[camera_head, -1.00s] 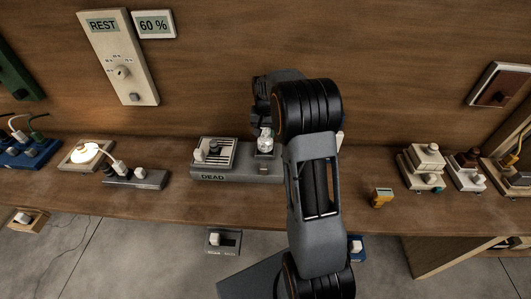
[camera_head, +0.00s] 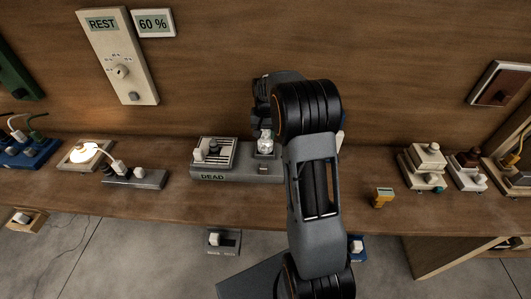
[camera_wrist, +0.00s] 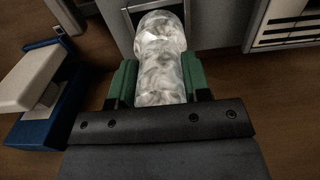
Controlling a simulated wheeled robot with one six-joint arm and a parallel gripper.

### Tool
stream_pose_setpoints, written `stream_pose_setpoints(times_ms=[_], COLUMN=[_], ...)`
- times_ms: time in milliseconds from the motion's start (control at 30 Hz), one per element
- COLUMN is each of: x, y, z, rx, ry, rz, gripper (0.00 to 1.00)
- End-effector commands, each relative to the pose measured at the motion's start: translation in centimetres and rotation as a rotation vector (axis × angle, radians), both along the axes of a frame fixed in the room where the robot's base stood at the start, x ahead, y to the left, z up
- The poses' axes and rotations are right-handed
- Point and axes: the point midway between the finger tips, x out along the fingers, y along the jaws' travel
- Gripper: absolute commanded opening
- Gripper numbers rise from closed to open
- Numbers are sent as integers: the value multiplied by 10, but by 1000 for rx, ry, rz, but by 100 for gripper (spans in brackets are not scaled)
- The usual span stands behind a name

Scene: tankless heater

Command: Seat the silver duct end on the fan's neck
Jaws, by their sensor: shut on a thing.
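The silver duct end (camera_wrist: 160,62) is a crinkled, shiny piece, wider at its far end. My gripper (camera_wrist: 159,82) has its two green fingers shut on its sides. In the head view the silver duct end (camera_head: 265,141) shows at the right part of the grey unit marked DEAD (camera_head: 235,175), beside a slatted grille block (camera_head: 213,152). In the wrist view its far end lies at a framed opening (camera_wrist: 143,8) on a grey housing. The duct hides the contact, and I cannot tell whether it sits on the neck. My arm covers the unit's right side.
A blue-based block with a white lever (camera_wrist: 38,88) stands close on the left in the wrist view. A lit lamp (camera_head: 84,152) is at left.

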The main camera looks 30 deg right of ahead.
Motion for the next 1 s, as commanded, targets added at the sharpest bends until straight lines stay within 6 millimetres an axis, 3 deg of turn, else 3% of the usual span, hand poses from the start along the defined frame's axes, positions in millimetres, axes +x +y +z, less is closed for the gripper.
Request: stream_pose_setpoints(times_ms=[1000], x=[0], y=[0], z=[-13], rx=[0], ry=[0], rz=[0], gripper=[14])
